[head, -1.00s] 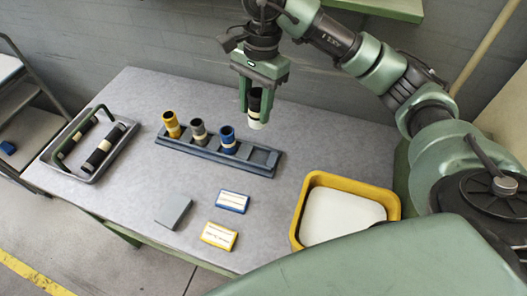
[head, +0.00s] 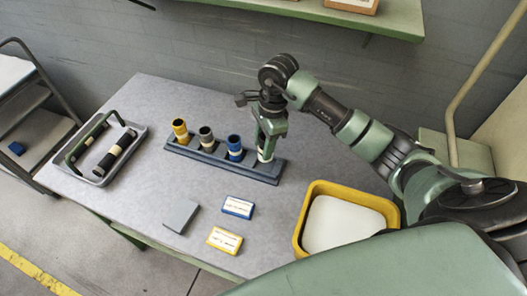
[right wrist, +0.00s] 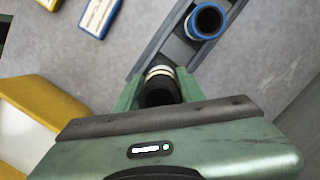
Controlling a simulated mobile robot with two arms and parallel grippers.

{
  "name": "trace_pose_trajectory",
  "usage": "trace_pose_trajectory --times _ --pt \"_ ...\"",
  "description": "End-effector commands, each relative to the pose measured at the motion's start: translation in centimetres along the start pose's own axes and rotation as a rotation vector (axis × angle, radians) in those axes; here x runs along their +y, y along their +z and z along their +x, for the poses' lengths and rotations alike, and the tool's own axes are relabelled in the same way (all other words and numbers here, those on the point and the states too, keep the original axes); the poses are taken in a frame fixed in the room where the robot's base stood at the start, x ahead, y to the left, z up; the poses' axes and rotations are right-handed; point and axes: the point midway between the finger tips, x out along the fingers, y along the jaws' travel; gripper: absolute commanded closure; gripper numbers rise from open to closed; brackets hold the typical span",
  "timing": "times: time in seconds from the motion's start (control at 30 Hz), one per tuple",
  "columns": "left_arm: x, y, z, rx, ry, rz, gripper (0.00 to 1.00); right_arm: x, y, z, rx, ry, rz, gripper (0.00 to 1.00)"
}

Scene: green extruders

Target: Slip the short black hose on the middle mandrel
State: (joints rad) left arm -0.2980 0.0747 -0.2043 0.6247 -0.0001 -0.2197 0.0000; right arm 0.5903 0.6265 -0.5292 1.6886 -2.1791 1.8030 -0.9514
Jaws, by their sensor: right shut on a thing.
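My right gripper (head: 265,150) is shut on a black hose-like tube with pale bands, which stands about upright. In the right wrist view the black tube (right wrist: 160,88) shows between the fingers. Its white lower end (head: 264,157) is at the right end of the dark blue-grey rack (head: 262,178); I cannot tell whether it is seated or just above. A yellow tube (head: 180,131), a grey tube (head: 206,139) and a blue tube (head: 234,148) stand upright in the rack, left of the gripper. I cannot make out a separate middle mandrel. My left gripper is out of view.
A grey tray (head: 98,181) with black, pale-banded tubes is at the left. A grey block (head: 181,215), a blue card box (head: 238,207) and a yellow one (head: 224,240) lie in front. A yellow-rimmed bin (head: 302,215) stands at right. A green shelf (head: 400,25) overhangs the back.

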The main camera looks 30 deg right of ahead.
Motion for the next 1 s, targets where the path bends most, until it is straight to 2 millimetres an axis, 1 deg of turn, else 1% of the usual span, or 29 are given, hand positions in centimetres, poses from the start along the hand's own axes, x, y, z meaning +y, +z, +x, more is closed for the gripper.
trace_pose_trajectory --times 0.17,0.43,0.5,0.67,0.83,0.87,0.9,0.93,1.0 --pt "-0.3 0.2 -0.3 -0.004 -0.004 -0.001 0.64 0.0 -0.1 1.1 -0.002 0.0 0.001 1.0" --pt "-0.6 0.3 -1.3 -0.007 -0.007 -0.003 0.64 0.0 -0.6 4.6 -0.002 0.001 0.001 1.0" --pt "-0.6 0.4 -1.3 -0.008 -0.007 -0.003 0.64 0.0 -0.7 4.8 -0.001 -0.002 -0.001 1.0" --pt "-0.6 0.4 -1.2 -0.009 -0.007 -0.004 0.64 -0.1 -0.7 4.8 -0.001 -0.002 -0.001 1.0" --pt "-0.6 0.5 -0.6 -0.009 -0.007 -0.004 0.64 -0.1 -0.8 5.3 -0.001 -0.002 -0.002 1.0" --pt "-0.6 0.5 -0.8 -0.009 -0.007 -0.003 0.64 0.0 -0.7 5.2 -0.001 -0.002 -0.001 0.53" --pt "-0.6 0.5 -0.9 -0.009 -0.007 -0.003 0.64 0.0 -0.7 5.1 -0.001 -0.001 -0.001 0.42" --pt "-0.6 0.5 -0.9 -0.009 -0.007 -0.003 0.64 0.0 -0.7 5.1 -0.001 -0.001 -0.001 0.4" --pt "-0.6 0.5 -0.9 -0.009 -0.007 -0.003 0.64 0.0 -0.7 5.2 -0.001 -0.001 -0.001 0.4"
